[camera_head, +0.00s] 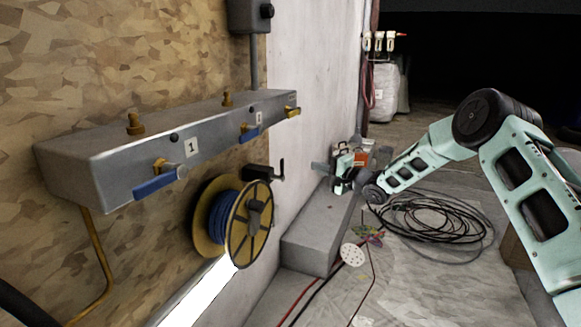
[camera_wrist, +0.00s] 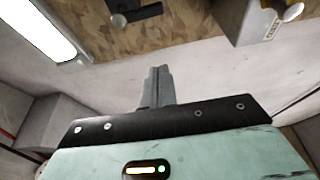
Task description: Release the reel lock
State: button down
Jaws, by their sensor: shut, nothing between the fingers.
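The cable reel (camera_head: 249,225) has yellow flanges wound with blue cable and hangs on the wall below the grey manifold. A black bracket with an upright lever (camera_head: 281,170) sits just above and right of the reel; it looks like the reel lock. A dark lever-like part (camera_wrist: 135,13) at the top of the wrist view may be the same piece. My gripper (camera_head: 322,168) is out from the wall, right of the lever and apart from it. In the wrist view my gripper's fingers (camera_wrist: 157,75) are together and empty. The reel is not clearly visible there.
The manifold (camera_head: 110,176) juts from the wall with blue-handled valves (camera_head: 160,183). A grey block (camera_head: 315,240) lies along the wall base. Coiled black hose (camera_head: 430,228) and loose cables lie on the sheeted floor. A bright light strip (camera_head: 198,290) stands below the reel.

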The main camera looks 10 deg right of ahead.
jog(key=w+a+b, duration=0.3)
jog(key=w+a, duration=0.2)
jog(key=a, duration=0.3)
dwell(0.9)
